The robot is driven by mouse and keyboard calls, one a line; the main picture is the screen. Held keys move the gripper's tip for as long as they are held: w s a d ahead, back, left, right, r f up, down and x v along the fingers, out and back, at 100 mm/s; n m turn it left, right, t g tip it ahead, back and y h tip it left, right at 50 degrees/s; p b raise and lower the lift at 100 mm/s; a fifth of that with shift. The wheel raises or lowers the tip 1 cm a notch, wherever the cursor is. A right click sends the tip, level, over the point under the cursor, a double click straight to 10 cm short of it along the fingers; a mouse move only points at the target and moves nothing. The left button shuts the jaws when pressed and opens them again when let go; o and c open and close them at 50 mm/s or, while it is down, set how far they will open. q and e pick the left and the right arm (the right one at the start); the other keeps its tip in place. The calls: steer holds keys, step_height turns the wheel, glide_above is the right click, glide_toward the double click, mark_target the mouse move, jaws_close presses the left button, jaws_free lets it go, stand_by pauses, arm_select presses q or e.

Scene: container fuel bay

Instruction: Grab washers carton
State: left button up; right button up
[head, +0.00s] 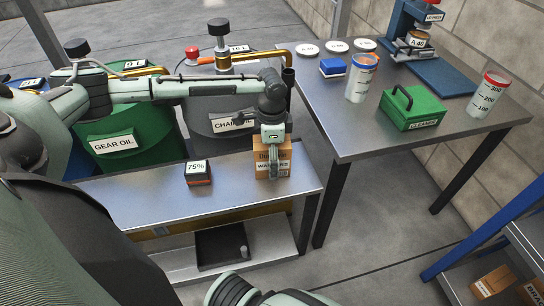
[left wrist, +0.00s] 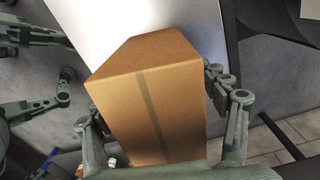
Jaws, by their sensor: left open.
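The washers carton (head: 261,172) is a brown box standing on the right end of the low metal table (head: 135,198), its label partly covered by my gripper. My left gripper (head: 273,172) points down over the carton. In the left wrist view the carton (left wrist: 150,105), with a tape strip down it, stands between the two spread fingers of the left gripper (left wrist: 158,108). I cannot tell whether either finger touches it. Jointed grey-green parts at the left edge of that view look like my right gripper (left wrist: 50,75); its jaw state is unclear.
A small dark box marked 75% (head: 198,173) stands left of the carton. Gear oil (head: 120,155) and chain oil (head: 225,120) drums stand behind. The higher table (head: 340,120) at right holds a green cleaner box (head: 412,108) and measuring cups. A black tray (head: 218,252) lies below.

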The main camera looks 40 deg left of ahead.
arm_select(q)
steer(key=shift+c, duration=0.5)
steer(key=c, duration=1.2)
steer(key=shift+r, duration=0.1)
steer(key=shift+c, duration=0.6)
